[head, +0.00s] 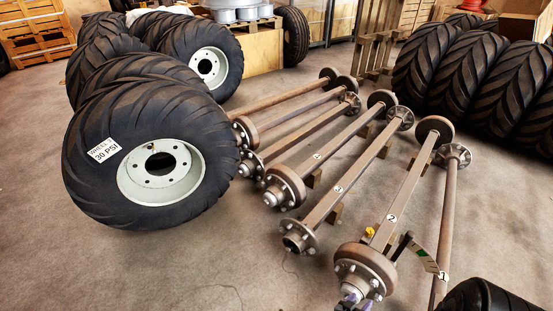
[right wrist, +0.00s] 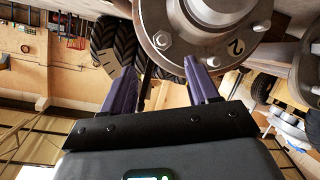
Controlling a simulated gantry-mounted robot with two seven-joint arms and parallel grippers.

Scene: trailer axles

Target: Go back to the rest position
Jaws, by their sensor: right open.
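The hub's round flange with bolts (right wrist: 195,25) fills the top of that view, close beyond the fingertips. I cannot tell whether they touch it. The left gripper does not show.
Several rusty axles, including one marked 3 (head: 340,185), lie side by side on the floor. A large tyre on a white rim (head: 95,180) stands left, with more tyres behind. Treaded tyres (head: 465,70) line the right. Bare floor (head: 110,270) lies at the front left.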

